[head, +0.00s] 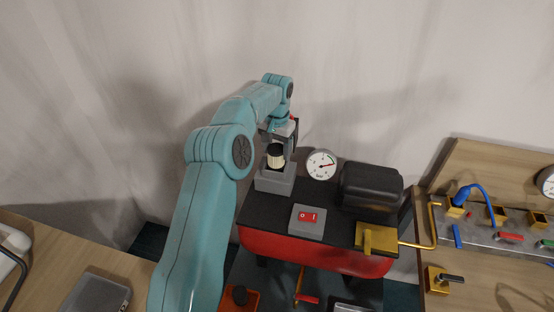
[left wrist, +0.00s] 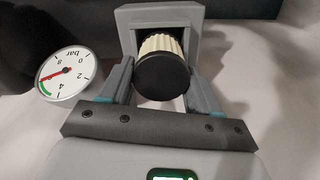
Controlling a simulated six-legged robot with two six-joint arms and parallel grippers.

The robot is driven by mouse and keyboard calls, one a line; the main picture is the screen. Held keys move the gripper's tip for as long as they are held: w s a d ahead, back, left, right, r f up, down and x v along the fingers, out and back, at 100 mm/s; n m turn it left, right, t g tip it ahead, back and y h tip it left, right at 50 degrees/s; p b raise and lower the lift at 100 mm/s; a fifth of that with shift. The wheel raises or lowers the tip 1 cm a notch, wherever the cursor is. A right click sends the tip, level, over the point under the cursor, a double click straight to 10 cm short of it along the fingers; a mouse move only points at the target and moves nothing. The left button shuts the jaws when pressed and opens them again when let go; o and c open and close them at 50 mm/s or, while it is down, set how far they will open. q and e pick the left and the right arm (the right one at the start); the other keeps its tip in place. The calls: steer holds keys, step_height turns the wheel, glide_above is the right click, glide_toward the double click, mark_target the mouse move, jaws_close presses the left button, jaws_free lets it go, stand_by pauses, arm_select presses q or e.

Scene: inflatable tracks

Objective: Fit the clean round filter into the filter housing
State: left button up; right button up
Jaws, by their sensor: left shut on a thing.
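The round filter (head: 276,157) is pleated and cream with a black end cap. It stands at the grey filter housing (head: 273,180) on top of the black and red compressor. My left gripper (head: 281,147) comes down over it from behind and is shut on the filter. In the left wrist view the filter (left wrist: 163,68) sits between the two fingers of my left gripper (left wrist: 162,88), its far end within the square opening of the housing (left wrist: 128,15). How deep it sits is hidden. My right gripper is not in view.
A pressure gauge (head: 321,165) stands close to the right of the housing, with a black motor cover (head: 371,187) beyond it. A workbench with valves (head: 500,235) is at right; a wooden table (head: 110,268) is at left.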

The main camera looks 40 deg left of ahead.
mark_target(276, 147)
arm_select(q)
steer(key=shift+s+a+f, duration=0.1)
steer(key=shift+s+f, duration=0.2)
steer(key=shift+f, duration=0.45)
steer(key=shift+r, duration=0.1)
steer(key=shift+w+d, duration=0.2)
steer(key=o, duration=0.9)
steer(key=shift+w+f, duration=0.2)
steer(key=shift+o, duration=0.8)
steer(key=shift+a, duration=0.1)
steer(key=shift+s+r, duration=0.2)
steer(key=shift+s, duration=0.15)
steer(key=shift+w+r, duration=0.3)
steer(key=shift+r, duration=0.05)
step_height(276, 147, up, 6)
steer(key=shift+s+f, duration=0.15)
steer(key=shift+f, duration=0.05)
steer(key=r+p, duration=0.2)
steer(key=r, duration=0.3)
steer(key=shift+w+r+p, duration=0.1)
steer(key=shift+w+p, duration=0.1)
steer(key=shift+p, duration=0.2)
steer(key=shift+s+r, duration=0.15)
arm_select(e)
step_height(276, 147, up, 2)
